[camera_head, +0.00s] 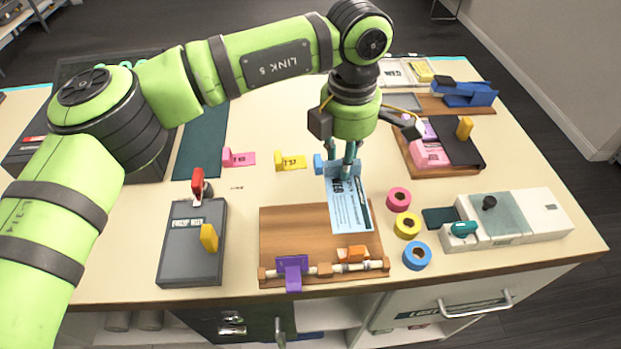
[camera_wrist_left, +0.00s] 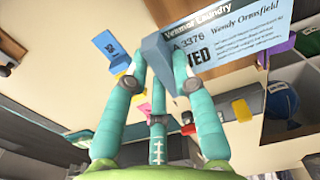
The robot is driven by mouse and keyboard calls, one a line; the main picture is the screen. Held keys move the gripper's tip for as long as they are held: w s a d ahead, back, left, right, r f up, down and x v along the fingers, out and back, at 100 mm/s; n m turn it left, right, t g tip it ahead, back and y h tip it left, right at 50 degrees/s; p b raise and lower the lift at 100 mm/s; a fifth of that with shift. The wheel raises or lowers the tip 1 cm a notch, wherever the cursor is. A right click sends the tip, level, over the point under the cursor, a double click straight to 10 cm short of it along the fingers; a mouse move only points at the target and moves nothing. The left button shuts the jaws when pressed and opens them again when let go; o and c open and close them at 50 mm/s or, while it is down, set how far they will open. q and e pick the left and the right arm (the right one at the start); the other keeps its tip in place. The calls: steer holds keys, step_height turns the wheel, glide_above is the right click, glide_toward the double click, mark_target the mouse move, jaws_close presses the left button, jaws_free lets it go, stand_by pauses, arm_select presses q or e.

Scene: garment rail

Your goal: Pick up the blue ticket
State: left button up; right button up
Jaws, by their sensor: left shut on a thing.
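The blue ticket (camera_head: 348,205) is a pale blue printed sheet with a blue grip block at its far end. My left gripper (camera_head: 343,170) points down with its fingers closed on that block. In the left wrist view the fingers (camera_wrist_left: 157,88) pinch the blue-grey block, and the ticket (camera_wrist_left: 235,45) extends to the right with its print showing. In the head view the ticket overlaps the back right of a wooden board (camera_head: 290,230); its exact height above it is hard to tell. My right gripper is not in view.
A pink tag (camera_head: 240,158) and a yellow tag (camera_head: 292,162) lie left of the gripper. Pink (camera_head: 398,198), yellow (camera_head: 407,225) and blue (camera_head: 417,256) rolls are to the right. A dark grey device (camera_head: 190,250) stands front left, a pale machine (camera_head: 510,218) front right.

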arm_select(q)
steer(key=shift+d+r, duration=0.8)
steer(key=shift+d, duration=0.25)
steer(key=shift+d+r+p, duration=0.1)
steer(key=shift+r+p, duration=1.45)
steer(key=shift+r, duration=0.95)
